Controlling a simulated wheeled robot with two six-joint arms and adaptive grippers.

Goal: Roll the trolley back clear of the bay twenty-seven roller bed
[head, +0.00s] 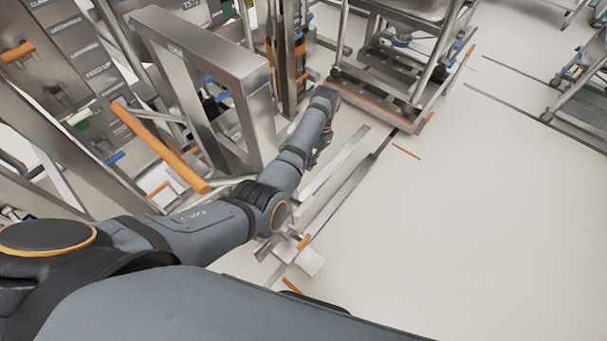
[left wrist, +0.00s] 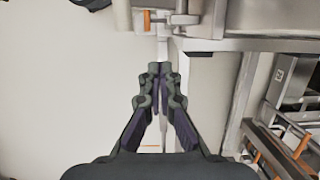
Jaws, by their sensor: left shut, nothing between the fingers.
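My left arm reaches across the head view, and my left gripper (head: 322,152) hangs at its far end, small and partly hidden by the wrist. In the left wrist view the two dark fingers (left wrist: 160,68) meet at the tips, shut and empty, beside a steel frame (left wrist: 215,45). A wheeled steel trolley (head: 385,95) stands beyond the gripper at the top of the head view, apart from it. I cannot tell whether it is the task's trolley. No bay twenty-seven sign is readable, and I cannot pick out its roller bed. My right gripper is not in view.
A thick steel frame (head: 200,45) and an orange bar (head: 160,147) stand close left of my left arm. Labelled grey panels (head: 75,45) rise at the upper left. Another steel cart (head: 580,90) stands at the far right. The pale floor (head: 460,220) at right is clear.

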